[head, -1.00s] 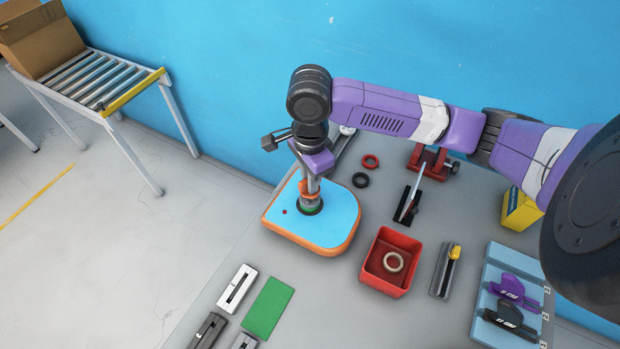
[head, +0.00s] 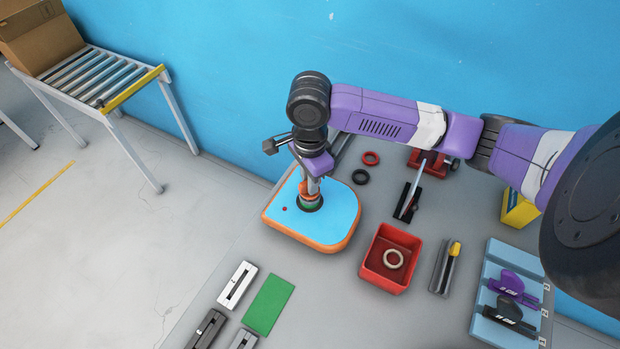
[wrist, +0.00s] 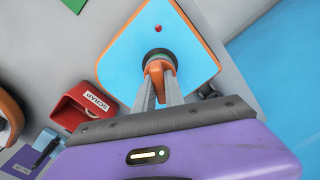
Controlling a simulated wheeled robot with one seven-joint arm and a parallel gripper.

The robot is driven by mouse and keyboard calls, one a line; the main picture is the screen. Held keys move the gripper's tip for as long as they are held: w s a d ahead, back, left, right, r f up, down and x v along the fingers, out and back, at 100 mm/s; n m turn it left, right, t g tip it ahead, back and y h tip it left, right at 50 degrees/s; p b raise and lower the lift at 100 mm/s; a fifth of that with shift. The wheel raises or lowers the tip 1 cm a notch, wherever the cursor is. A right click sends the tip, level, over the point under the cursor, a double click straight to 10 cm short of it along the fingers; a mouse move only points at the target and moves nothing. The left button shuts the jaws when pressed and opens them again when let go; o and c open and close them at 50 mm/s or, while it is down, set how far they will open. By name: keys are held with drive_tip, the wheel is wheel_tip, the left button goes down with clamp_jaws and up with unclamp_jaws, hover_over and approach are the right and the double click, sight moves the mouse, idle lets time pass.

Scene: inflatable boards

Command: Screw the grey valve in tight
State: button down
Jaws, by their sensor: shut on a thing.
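The board (head: 340,228) is blue with an orange edge and lies flat on the grey bench. A dark round socket (head: 313,208) is in its top, with a green ring in it. My gripper (head: 309,192) points down over the socket. In the wrist view my gripper (wrist: 158,80) is shut on an orange piece (wrist: 154,67) standing at the dark socket (wrist: 158,54). Whether this piece is part of the grey valve cannot be told. The valve's grey body is not clearly visible, and the thread is hidden. A small red dot is on the board beside the socket.
Right of the board stands a red bin (head: 386,282) with a beige ring in it. A red ring (head: 370,158) and a black ring (head: 360,177) lie behind it. A green mat (head: 269,307) lies in front. A blue rack (head: 490,305) is at right.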

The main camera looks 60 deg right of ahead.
drive_tip(key=c, duration=1.3)
unclamp_jaws()
drive_tip(key=shift+f, duration=0.1)
drive_tip(key=shift+c, duration=0.2)
drive_tip(key=shift+r, duration=3.95)
